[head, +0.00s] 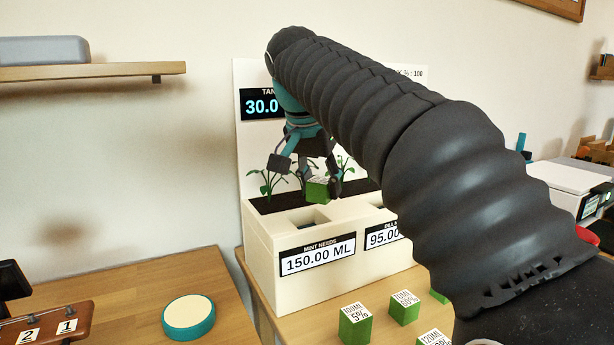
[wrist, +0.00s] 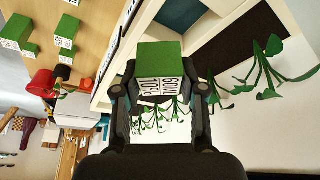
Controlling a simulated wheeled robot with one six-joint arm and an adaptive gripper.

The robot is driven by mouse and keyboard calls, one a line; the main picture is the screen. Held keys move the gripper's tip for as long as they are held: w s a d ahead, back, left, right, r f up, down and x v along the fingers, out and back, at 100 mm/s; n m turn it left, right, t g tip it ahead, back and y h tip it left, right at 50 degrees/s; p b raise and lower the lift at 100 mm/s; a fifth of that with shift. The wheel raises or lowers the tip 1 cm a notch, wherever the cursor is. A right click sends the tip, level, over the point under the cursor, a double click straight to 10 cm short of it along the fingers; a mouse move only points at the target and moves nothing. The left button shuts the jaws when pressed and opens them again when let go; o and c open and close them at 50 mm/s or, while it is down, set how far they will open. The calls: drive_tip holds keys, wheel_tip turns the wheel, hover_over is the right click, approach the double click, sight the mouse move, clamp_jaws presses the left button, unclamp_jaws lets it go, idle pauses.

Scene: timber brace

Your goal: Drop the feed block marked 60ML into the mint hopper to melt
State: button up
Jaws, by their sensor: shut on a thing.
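My gripper (head: 318,186) is shut on a green feed block (head: 319,191). The mint hopper (head: 308,217) is an opening in the top of the cream planter box, behind a sign reading MINT NEEDS 150.00 ML (head: 317,258). In the head view the held block appears just above and behind this opening, apart from the front wall. The exact height over it is hard to tell.
A second sign, reading 95.00 (head: 383,237), is partly hidden by my arm. Green plants (head: 268,182) stand in dark soil behind the openings. Several green blocks, one marked 100ML 5% (head: 355,322), lie in front. A teal-rimmed round pad (head: 189,316) is at left.

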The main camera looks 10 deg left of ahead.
sight(289, 221)
drive_tip(key=shift+w+a+f+n+y+b, duration=0.2)
drive_tip(key=shift+a+f+n, duration=0.2)
drive_tip(key=shift+f, duration=0.4)
drive_tip(key=shift+w+a+f+n+y+b, duration=0.1)
drive_tip(key=shift+a+f+n+b, duration=0.15)
drive_tip(key=shift+a+f, duration=0.4)
drive_tip(key=shift+w+a+f+n+y+b, duration=0.1)
drive_tip(key=shift+w+a+f+n+b, duration=0.2)
drive_tip(key=shift+f, duration=0.65)
drive_tip(key=shift+s+d, duration=0.1)
drive_tip(key=shift+s, duration=0.05)
drive_tip(key=o, duration=1.2)
